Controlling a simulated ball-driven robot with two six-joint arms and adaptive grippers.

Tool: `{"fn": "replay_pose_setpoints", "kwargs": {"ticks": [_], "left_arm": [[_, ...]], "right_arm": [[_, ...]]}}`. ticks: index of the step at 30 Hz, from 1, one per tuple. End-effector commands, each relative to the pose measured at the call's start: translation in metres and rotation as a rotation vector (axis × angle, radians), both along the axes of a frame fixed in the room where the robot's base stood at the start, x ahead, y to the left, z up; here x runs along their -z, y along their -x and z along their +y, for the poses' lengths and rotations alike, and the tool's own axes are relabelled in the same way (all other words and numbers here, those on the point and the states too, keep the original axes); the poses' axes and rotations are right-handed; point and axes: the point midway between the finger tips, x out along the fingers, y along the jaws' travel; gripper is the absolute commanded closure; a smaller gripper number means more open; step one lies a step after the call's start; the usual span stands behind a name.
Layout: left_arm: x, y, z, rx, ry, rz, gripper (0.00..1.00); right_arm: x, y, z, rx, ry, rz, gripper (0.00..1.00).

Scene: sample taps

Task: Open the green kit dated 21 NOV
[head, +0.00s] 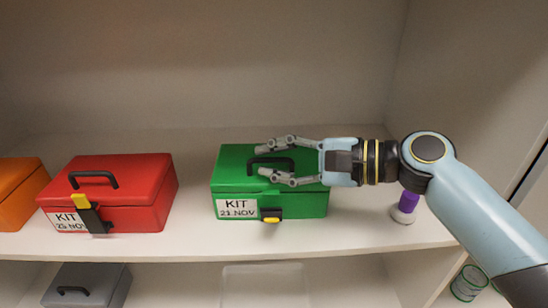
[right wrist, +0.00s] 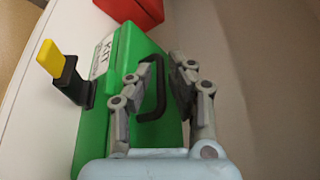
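The green kit (head: 315,203) stands on the shelf, its white label (head: 237,208) reading KIT 21 NOV. Its lid looks closed. The black latch with a yellow tip (head: 271,215) juts out from the front face; it also shows in the right wrist view (right wrist: 68,78). My right gripper (head: 265,161) is open over the lid, coming in from the right. Its fingers lie on either side of the black handle (right wrist: 158,92), with gaps visible; I cannot tell if either touches it. My left gripper is not in view.
A red kit (head: 150,180) labelled KIT 25 NOV stands to the left, with an orange kit (head: 20,190) beyond it. A purple-and-white object (head: 405,206) stands at the right under my arm. Below are a grey box (head: 95,288) and a clear container (head: 262,280).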

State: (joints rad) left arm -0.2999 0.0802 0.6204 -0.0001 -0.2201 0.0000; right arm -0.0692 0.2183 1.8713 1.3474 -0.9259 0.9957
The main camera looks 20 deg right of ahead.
Motion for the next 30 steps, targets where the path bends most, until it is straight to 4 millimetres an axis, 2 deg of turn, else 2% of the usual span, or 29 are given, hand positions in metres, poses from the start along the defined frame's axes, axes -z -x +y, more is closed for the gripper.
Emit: {"fn": "replay_pose_setpoints", "kwargs": {"ticks": [8,13,26,30], "left_arm": [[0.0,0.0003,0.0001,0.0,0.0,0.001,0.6],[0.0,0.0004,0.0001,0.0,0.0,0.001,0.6],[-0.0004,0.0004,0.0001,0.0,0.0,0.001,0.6],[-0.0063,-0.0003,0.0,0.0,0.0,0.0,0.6]], "right_arm": [[0.0005,-0.0013,0.0017,0.0,0.0,0.0,0.81],[0.0005,-0.0011,0.0016,0.0,0.0,0.0,1.0],[0.0001,-0.0011,0.0015,0.0,0.0,0.0,1.0],[-0.0032,-0.0022,0.0011,0.0,-0.004,0.012,1.0]]}}
